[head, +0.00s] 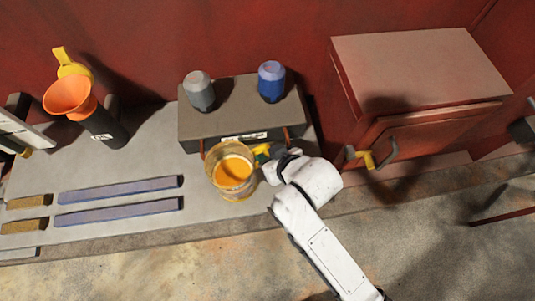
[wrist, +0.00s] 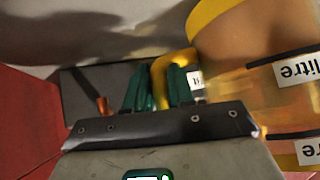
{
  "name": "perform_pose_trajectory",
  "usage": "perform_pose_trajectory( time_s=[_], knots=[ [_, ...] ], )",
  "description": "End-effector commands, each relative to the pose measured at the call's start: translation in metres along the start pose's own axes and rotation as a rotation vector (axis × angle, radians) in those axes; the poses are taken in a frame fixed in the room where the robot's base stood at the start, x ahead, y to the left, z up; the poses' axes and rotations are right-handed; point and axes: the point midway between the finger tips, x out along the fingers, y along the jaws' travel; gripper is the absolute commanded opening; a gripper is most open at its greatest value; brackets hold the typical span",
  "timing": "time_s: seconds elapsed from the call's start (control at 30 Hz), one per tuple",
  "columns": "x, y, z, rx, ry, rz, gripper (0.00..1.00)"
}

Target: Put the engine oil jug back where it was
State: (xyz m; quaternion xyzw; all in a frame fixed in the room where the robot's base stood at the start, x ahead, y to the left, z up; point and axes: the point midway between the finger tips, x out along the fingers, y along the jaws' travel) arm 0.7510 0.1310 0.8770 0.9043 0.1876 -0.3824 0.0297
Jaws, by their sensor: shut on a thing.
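The engine oil jug (head: 232,178) is clear with amber oil inside and stands about upright at the front of the grey box. In the wrist view the jug (wrist: 275,75) fills the right side, with a yellow rim and "litre" labels. My gripper (head: 262,154) is at the jug's right side. In the wrist view its green fingers (wrist: 158,88) are shut on the jug's yellow handle (wrist: 177,62). I cannot tell whether the jug's base touches the bench.
A grey box (head: 236,118) carries a grey bottle (head: 199,92) and a blue bottle (head: 271,82). An orange funnel (head: 68,94) and a dark container (head: 104,129) stand left. Blue bars (head: 118,212) lie on the bench (head: 155,150). A red cabinet (head: 420,70) stands right.

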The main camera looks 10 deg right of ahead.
Motion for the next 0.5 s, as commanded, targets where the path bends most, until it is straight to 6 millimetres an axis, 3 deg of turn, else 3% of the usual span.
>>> perform_pose_trajectory(
  time_s=[0.07, 0.1, 0.37, 0.5],
  knots=[
    [0.0000, -0.0001, -0.0012, 0.001, 0.004, -0.001, 0.00],
    [0.0009, 0.0003, 0.0009, 0.000, 0.000, 0.000, 0.24],
    [0.0005, 0.0002, 0.0005, 0.000, 0.000, 0.000, 0.48],
    [0.0005, 0.0001, 0.0005, 0.000, 0.000, 0.000, 0.48]
  ],
)
